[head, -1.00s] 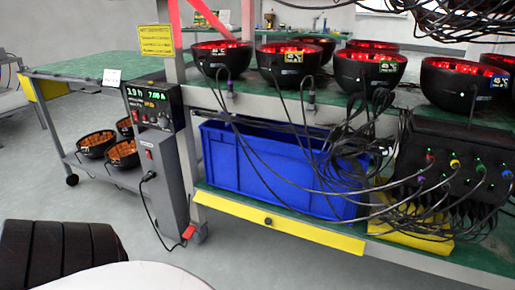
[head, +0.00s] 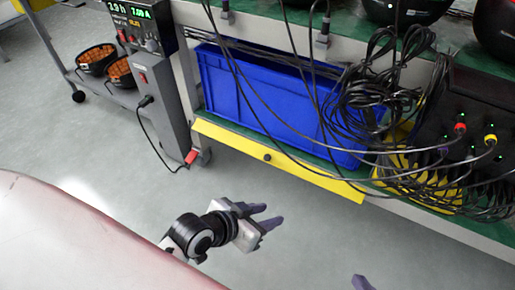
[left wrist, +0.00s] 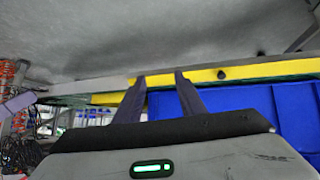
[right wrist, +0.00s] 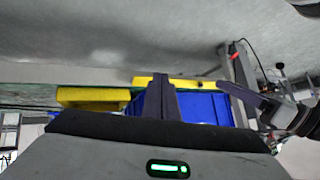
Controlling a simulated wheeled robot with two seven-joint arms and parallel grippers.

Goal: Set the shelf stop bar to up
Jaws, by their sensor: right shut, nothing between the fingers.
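The shelf stop bar is a long yellow strip (head: 310,180) with a dark round knob (head: 267,157) along the lower shelf's front edge, its face hanging below the green shelf surface. It also shows in the left wrist view (left wrist: 250,70) and the right wrist view (right wrist: 195,84). My left gripper (head: 267,213) is open and empty, in front of and below the bar, apart from it. In the left wrist view its fingers (left wrist: 159,77) are spread towards the bar. My right gripper (right wrist: 160,78) is shut and empty; the head view shows only its fingertip (head: 362,283) at the bottom edge.
A blue crate (head: 225,90) stands on the shelf behind the bar. Black cables (head: 360,110) loop down in front of the crate, near a black connector box (head: 470,105). A grey control post (head: 160,85) stands left of the shelf. The floor before the bar is clear.

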